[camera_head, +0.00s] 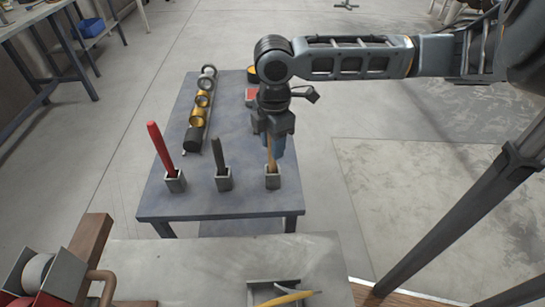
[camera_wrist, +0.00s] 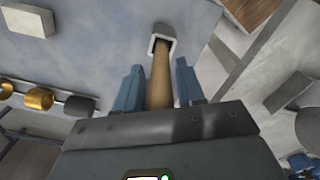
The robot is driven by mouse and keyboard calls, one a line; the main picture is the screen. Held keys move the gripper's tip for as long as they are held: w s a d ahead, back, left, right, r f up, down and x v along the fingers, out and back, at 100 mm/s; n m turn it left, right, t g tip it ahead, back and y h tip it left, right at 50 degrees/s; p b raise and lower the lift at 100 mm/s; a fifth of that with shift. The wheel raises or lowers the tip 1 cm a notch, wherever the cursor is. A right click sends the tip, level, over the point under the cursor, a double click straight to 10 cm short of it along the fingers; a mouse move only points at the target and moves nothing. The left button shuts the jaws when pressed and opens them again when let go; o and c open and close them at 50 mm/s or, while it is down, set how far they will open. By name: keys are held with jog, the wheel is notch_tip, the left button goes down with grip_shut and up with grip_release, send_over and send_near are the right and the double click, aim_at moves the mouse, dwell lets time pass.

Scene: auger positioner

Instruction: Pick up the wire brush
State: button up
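A wooden handle (camera_head: 271,160), likely that of the wire brush, stands upright in a small square metal holder (camera_head: 272,181) at the right front of the blue-grey table. Its lower end is hidden in the holder, so I cannot see any bristles. My gripper (camera_head: 276,147) points down over this handle. In the wrist view the wooden handle (camera_wrist: 160,82) runs between the two blue fingers of my gripper (camera_wrist: 159,72). The fingers are open, with a visible gap on each side of the handle.
A dark handle (camera_head: 218,158) and a red handle (camera_head: 160,148) stand in similar holders to the left. A rail with several rings (camera_head: 201,100) lies behind them on the table (camera_head: 200,207). A nearer grey surface (camera_head: 200,268) carries a tray with a yellow item.

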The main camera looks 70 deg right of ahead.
grip_shut()
